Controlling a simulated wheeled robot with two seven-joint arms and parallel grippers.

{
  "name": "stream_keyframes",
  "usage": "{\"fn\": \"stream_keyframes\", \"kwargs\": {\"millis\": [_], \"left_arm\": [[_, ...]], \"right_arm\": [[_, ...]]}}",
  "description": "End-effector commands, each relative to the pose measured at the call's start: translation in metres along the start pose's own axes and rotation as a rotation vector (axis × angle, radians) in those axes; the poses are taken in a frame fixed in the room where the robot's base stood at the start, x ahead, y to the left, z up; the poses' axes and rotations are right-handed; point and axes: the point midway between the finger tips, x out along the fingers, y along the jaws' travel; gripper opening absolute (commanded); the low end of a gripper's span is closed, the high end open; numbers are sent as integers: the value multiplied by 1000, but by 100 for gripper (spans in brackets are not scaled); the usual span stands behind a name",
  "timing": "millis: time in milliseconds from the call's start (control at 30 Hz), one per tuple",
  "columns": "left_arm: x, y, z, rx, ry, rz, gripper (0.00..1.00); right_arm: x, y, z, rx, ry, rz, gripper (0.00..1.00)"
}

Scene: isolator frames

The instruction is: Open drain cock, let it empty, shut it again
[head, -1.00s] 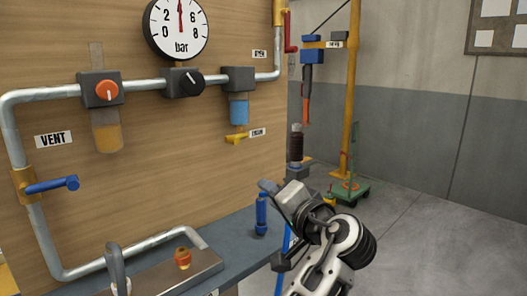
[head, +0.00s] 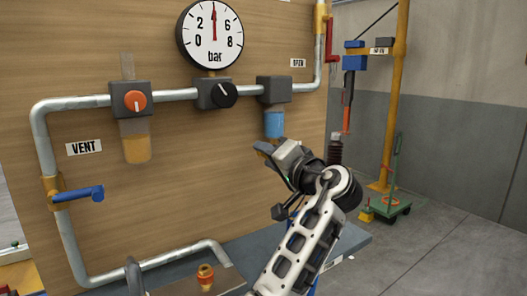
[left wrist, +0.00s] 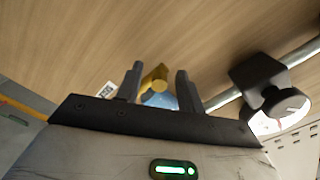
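The yellow drain cock (left wrist: 156,78) sits under a clear bowl of blue liquid (head: 274,124) that hangs from a dark block (head: 273,90) on the pipe. The bowl also shows behind the cock in the left wrist view (left wrist: 158,99). My left gripper (head: 267,149) is open just below the bowl, with the cock between its two fingers in the left wrist view. I cannot tell whether a finger touches it. In the head view the gripper mostly hides the cock and its label. My right gripper is not in view.
A gauge (head: 211,37) points straight up, between 2 and 6. Left along the pipe are a black knob (head: 222,94), an orange-knobbed unit (head: 134,101) and a blue-handled vent valve (head: 80,195).

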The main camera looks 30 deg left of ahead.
Motion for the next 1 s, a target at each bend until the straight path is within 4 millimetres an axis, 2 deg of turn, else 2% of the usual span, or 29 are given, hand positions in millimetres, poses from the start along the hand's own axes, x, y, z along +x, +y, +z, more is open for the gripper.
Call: {"fn": "stream_keyframes", "kwargs": {"millis": [200,500,533,600,667,1000], "left_arm": [[20,-1,0,1,0,-1,38],[22,0,0,0,1,0,38],[22,0,0,0,1,0,35],[22,0,0,0,1,0,16],[22,0,0,0,1,-1,1],[22,0,0,-28,5,-3,1]], "right_arm": [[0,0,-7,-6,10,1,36],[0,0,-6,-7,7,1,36],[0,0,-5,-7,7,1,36],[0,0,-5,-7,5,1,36],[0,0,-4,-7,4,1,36],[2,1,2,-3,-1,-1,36]]}}
